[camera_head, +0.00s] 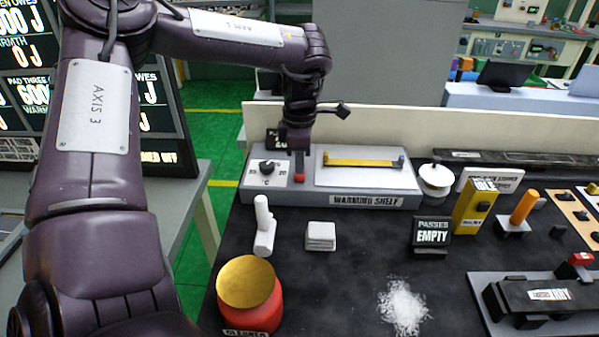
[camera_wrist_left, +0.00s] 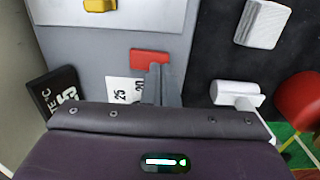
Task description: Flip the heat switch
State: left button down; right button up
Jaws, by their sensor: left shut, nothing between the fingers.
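The warming shelf (camera_head: 372,198) is a grey box at the back of the dark table, with a round dial (camera_head: 267,167) on a white plate at its left. Beside the dial is a red switch (camera_head: 300,177), which I take as the heat switch. My left gripper (camera_head: 299,160) points down right at the switch, shut and empty. In the left wrist view the red switch part (camera_wrist_left: 150,56) shows at the grey fingertips (camera_wrist_left: 160,72). I cannot tell whether they touch. The gripper partly hides the switch and the dial plate. My right gripper is not in view.
A yellow bar (camera_head: 363,162) lies on the shelf top. In front stand a white handled piece (camera_head: 265,228), a stack of white squares (camera_head: 321,236) and a red jar with a gold lid (camera_head: 246,283). White powder (camera_head: 404,306) lies on the table. A low wall runs behind.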

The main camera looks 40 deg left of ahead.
aim_at(300, 176)
pick_arm(q)
jog(key=shift+f+b, duration=0.4)
jog(key=shift+f, duration=0.35)
dwell(0.3)
jog(key=shift+r+p, duration=0.75)
notch_tip(300, 176, up, 6)
jog(key=p, duration=0.5)
jog(key=shift+f, duration=0.2)
